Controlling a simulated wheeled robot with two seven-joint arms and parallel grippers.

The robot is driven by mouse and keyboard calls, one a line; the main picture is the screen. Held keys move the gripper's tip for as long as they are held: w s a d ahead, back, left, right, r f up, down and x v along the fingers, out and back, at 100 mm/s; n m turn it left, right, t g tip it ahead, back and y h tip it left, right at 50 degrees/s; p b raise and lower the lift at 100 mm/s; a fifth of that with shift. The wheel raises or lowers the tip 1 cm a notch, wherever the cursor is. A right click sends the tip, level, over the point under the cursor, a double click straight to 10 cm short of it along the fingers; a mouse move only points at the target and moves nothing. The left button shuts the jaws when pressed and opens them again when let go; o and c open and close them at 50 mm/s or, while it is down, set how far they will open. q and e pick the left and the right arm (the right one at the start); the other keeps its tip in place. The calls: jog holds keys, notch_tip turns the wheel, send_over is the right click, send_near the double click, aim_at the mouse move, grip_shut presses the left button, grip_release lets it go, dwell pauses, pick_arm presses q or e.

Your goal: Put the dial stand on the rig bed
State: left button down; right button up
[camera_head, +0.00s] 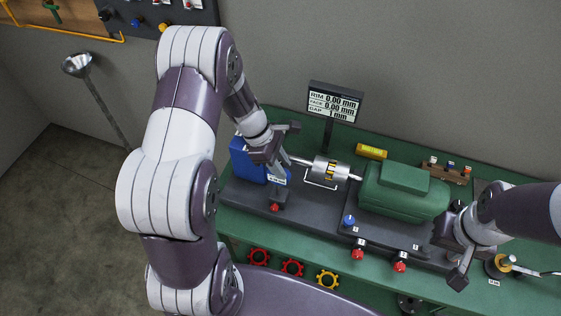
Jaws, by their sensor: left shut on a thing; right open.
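The dark grey rig bed (305,212) lies on the green bench and bears a blue machine (247,162), a silver shaft coupling (326,169) and a green motor (400,192). My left gripper (277,146) is over the blue machine's right side, by the shaft left of the coupling. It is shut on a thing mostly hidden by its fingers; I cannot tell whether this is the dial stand. My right gripper (451,259) is open at the bed's right end, below and right of the motor. I cannot clearly identify the dial stand.
A readout display (335,101) stands behind the coupling. A round fitting with a lever (500,265) is at right. Red-knobbed bolts (358,253) line the bed's front.

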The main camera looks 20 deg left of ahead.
pick_arm(q)
jog(key=shift+f, duration=0.15)
jog(key=c, duration=0.9)
grip_release()
